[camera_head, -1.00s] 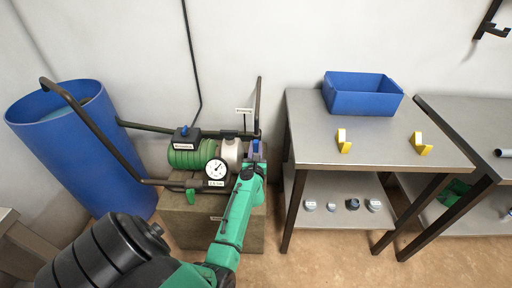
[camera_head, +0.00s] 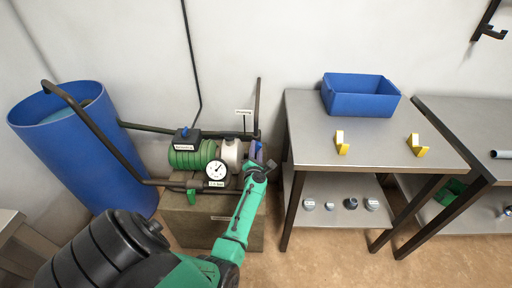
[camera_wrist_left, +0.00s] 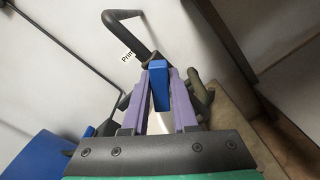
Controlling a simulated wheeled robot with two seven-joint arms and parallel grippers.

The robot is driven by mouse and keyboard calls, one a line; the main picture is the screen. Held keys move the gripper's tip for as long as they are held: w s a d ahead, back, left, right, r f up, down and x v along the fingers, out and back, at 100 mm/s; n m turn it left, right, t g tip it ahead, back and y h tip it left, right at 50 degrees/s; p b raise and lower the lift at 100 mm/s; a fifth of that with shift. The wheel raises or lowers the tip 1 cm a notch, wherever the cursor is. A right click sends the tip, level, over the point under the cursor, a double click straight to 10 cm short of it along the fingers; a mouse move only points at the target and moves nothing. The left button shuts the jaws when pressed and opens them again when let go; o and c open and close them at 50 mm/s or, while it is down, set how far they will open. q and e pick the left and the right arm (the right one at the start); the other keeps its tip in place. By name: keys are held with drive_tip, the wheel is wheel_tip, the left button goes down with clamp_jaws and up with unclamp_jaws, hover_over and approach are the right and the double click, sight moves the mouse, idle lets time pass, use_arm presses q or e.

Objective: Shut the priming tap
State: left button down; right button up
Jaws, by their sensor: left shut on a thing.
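The priming tap's blue handle (camera_wrist_left: 159,86) shows between the purple fingers of my left gripper (camera_wrist_left: 160,95) in the left wrist view. The fingers are closed on its two sides. A label, partly covered and starting "Prim", hangs just behind it. In the head view the left gripper (camera_head: 258,155) is at the pipe end right of the pump (camera_head: 195,154), and the handle is mostly hidden by it. How far the handle is turned cannot be told. My right gripper is not in view.
A round gauge (camera_head: 216,170) sits left of the gripper. Dark pipes run from the blue barrel (camera_head: 75,140) to the pump on its block (camera_head: 210,222). A steel table (camera_head: 385,150) with a blue bin (camera_head: 361,95) and yellow pieces stands close on the right.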

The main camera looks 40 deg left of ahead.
use_arm(q)
drive_tip(key=m+p, duration=0.1)
drive_tip(key=m, duration=0.4)
drive_tip(key=shift+m, duration=0.3)
drive_tip(key=m+p, duration=0.1)
drive_tip(key=m, duration=0.4)
drive_tip(key=shift+a+f, duration=0.1)
drive_tip(key=c, duration=0.7)
unclamp_jaws()
drive_tip(key=shift+f, duration=0.1)
